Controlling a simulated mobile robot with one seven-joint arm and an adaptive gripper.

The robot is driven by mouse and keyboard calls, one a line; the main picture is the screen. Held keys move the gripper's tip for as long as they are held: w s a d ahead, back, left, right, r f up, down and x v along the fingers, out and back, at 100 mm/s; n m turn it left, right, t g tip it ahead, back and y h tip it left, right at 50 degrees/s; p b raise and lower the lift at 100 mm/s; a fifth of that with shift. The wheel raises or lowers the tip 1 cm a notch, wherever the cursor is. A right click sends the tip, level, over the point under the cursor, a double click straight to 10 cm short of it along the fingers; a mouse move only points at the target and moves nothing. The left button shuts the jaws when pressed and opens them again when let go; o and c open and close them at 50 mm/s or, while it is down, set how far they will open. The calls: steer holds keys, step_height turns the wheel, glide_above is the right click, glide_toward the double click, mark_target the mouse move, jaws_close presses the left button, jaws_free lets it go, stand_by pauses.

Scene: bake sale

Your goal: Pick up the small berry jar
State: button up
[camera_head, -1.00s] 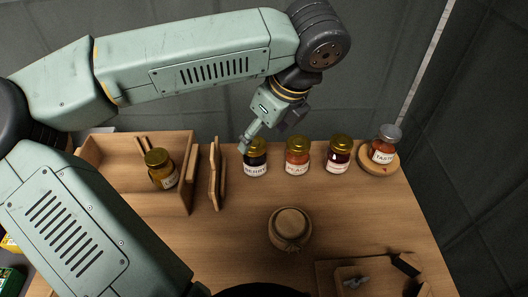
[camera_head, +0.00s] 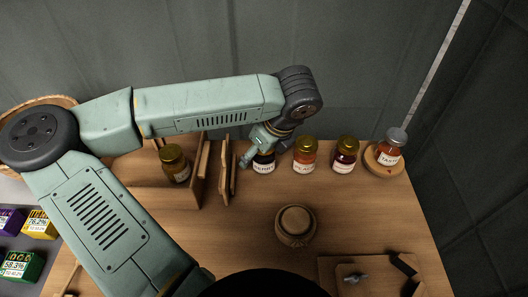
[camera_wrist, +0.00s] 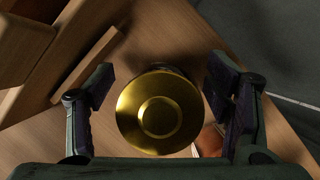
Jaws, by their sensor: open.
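The small berry jar (camera_head: 264,165) stands upright on the wooden table, its white label reading BERRY. My gripper (camera_head: 257,151) is directly over it and hides its lid in the head view. In the wrist view the jar's round gold lid (camera_wrist: 160,112) fills the middle. My gripper (camera_wrist: 165,98) is open there, one finger on each side of the lid, with visible gaps on both sides. The jar's body is mostly hidden under the lid in that view. I cannot tell how far down the fingers reach.
Right of the berry jar stand a peach jar (camera_head: 305,152), a dark red jar (camera_head: 345,155) and a tasting jar (camera_head: 389,150) on a round board. A wooden upright (camera_head: 226,165) is close on its left. A crate holds another jar (camera_head: 174,163).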

steer(key=shift+c, duration=0.5)
steer(key=c, duration=1.4)
steer(key=shift+c, duration=0.2)
